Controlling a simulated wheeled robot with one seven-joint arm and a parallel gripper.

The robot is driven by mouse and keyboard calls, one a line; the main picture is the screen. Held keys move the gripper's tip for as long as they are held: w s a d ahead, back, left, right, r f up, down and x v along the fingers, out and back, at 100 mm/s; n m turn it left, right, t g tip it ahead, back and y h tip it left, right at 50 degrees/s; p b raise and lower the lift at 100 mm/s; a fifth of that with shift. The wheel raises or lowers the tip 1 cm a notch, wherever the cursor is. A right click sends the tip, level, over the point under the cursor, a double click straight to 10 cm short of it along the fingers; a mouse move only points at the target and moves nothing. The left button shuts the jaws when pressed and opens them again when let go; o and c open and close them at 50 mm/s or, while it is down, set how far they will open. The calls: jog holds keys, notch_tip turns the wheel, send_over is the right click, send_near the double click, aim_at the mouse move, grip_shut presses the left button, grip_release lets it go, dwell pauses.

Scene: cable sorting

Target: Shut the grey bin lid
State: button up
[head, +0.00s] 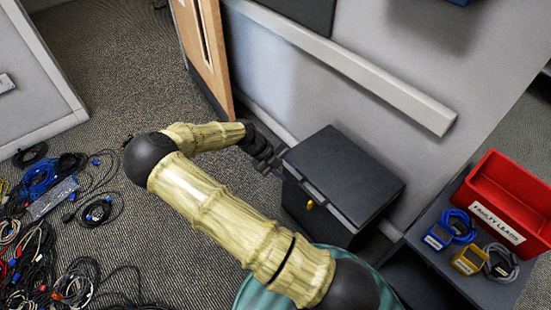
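The dark grey bin (318,218) stands on the carpet against the wall, with a small yellow piece (310,204) on its front. Its flat lid (350,168) lies over the top and looks down or nearly down. A lighter strip runs along the lid's front edge, and I cannot tell whether a small gap is left there. My gripper (273,168) is at the lid's left corner, touching it or very close. Its fingers are small and dark, so I cannot tell whether they are open or shut. My arm passes in front of the bin's lower left.
A red tray (510,188) labelled "FAULTY LEADS" stands on a grey surface at right, beside a blue cable coil (455,226), a yellow-tagged item (470,261) and a grey coil (502,264). Tangled cables (45,235) cover the floor at left. A wooden door (204,45) stands behind.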

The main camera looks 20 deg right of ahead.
jog(key=v, duration=0.5)
jog(key=shift+w+p, duration=0.1)
jog(key=shift+p, duration=0.2)
jog(key=shift+f, duration=0.1)
